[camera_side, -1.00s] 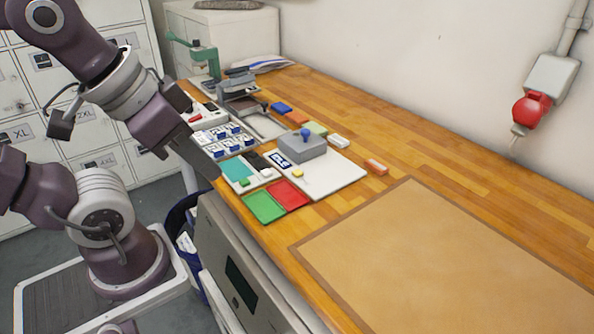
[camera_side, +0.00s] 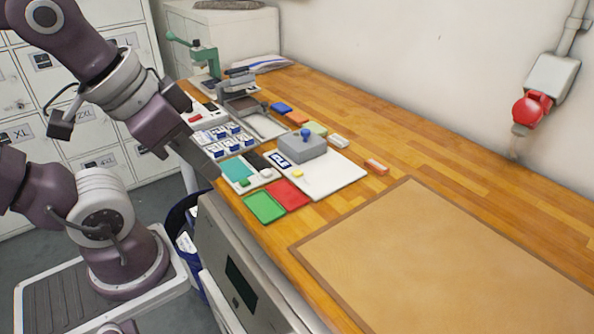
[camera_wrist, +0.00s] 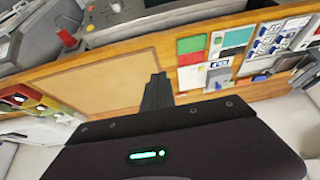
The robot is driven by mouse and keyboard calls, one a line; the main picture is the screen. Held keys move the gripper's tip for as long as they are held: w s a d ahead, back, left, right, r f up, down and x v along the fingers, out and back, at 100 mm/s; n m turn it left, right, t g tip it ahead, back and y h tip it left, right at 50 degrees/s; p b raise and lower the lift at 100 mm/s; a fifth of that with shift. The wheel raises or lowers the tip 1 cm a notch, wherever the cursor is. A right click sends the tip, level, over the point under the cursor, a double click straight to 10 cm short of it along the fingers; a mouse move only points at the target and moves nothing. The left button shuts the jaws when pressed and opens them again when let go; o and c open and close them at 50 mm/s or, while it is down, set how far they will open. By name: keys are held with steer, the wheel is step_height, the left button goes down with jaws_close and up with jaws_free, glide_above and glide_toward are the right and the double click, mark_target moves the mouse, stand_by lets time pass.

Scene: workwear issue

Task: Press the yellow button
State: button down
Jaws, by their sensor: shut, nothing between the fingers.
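The yellow button (camera_side: 297,174) is a small yellow piece on the white board (camera_side: 340,178), in front of a grey box with a blue knob (camera_side: 305,134). In the wrist view the white board (camera_wrist: 190,77) shows beyond my fingers, but the button is too small to make out clearly. My gripper (camera_side: 212,174) is to the left of the board, near the table's front edge and apart from the button. In the wrist view its dark fingers (camera_wrist: 158,78) are together and empty.
A green tray (camera_side: 264,206) and a red tray (camera_side: 289,195) lie at the board's near side. A panel with a teal screen (camera_side: 236,169) and a tray of small blue-and-white blocks (camera_side: 222,140) stand near my gripper. A tan mat (camera_side: 450,260) is clear.

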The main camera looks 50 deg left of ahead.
steer(key=m+t+y, duration=0.1)
steer(key=m+t, duration=0.3)
steer(key=m, duration=0.4)
glide_above(294, 173)
step_height(294, 173, down, 10)
steer(key=shift+f, duration=0.2)
steer(key=shift+d+f, duration=0.1)
steer(key=shift+f, duration=4.3)
steer(key=shift+f, duration=0.1)
